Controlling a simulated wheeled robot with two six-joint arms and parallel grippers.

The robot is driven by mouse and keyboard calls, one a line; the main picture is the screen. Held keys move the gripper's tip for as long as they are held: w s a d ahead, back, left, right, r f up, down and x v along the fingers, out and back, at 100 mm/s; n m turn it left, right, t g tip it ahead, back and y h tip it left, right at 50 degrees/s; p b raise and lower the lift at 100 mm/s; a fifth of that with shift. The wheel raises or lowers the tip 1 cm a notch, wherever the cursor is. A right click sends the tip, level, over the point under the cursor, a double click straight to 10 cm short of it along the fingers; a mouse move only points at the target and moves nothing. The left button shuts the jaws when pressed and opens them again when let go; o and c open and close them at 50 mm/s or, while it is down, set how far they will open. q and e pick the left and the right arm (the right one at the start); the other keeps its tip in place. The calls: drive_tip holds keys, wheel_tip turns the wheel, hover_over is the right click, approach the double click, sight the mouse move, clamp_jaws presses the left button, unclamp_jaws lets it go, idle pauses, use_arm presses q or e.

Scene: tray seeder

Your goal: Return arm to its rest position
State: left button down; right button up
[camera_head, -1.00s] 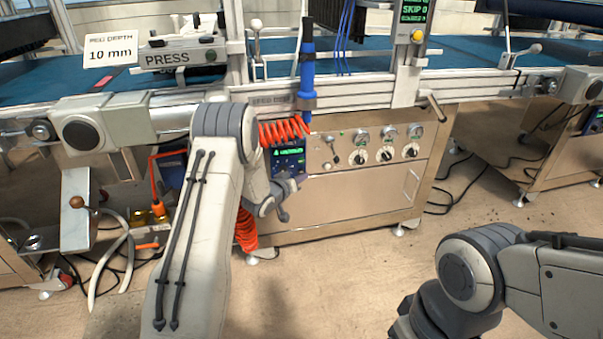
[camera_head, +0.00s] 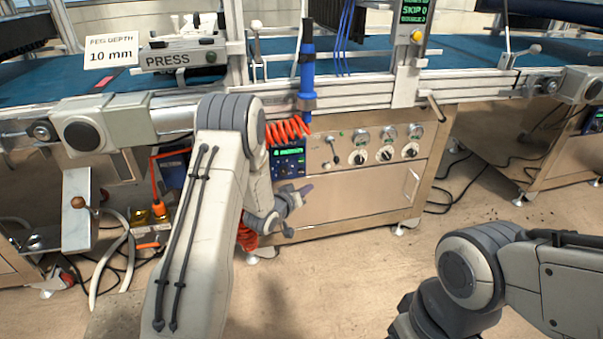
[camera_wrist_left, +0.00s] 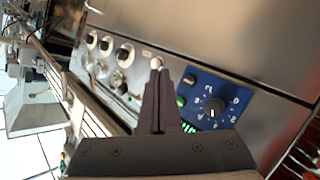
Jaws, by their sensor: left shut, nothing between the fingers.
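My left arm reaches in from the lower left of the head view, its pale upper links standing in front of the machine's cabinet. My left gripper (camera_head: 304,191) is small and partly hidden behind the wrist, in front of the cabinet face below the control panel. In the left wrist view the two dark fingers (camera_wrist_left: 157,72) are together with nothing between them. My right arm shows at the lower right of the head view, bent at a dark joint; its gripper is out of sight.
The steel cabinet (camera_head: 345,195) carries a small control panel (camera_head: 288,160), several gauges and knobs; a blue dial panel (camera_wrist_left: 215,100) shows in the left wrist view. An orange coiled hose (camera_head: 287,131) hangs near my left arm. A blue tool (camera_head: 307,75) hangs above. Bare floor (camera_head: 340,275) lies in front.

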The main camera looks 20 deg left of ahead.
idle(0.4)
use_arm(q)
drive_tip(key=s+d+r+m+g+p, duration=0.1)
drive_tip(key=s+d+r+m+g, duration=0.25)
drive_tip(key=s+d, duration=0.35)
drive_tip(key=s+d+r+m+g+p, duration=0.1)
drive_tip(key=s+d+r+m+g, duration=0.15)
drive_tip(key=s+d+r, duration=0.5)
drive_tip(key=s+d+r+m+g+y+p, duration=0.1)
drive_tip(key=s+d+r+m+g, duration=0.2)
drive_tip(key=s, duration=1)
drive_tip(key=s+d+m+g, duration=0.25)
drive_tip(key=s+g, duration=0.25)
drive_tip(key=s, duration=0.9)
wheel_tip(320, 180, up, 38)
drive_tip(key=s+p, duration=0.1)
drive_tip(key=p, duration=3.7)
drive_tip(key=shift+s+a+n, duration=0.15)
drive_tip(key=shift+a+n, duration=0.05)
drive_tip(key=shift+n, duration=0.15)
drive_tip(key=shift+r, duration=0.1)
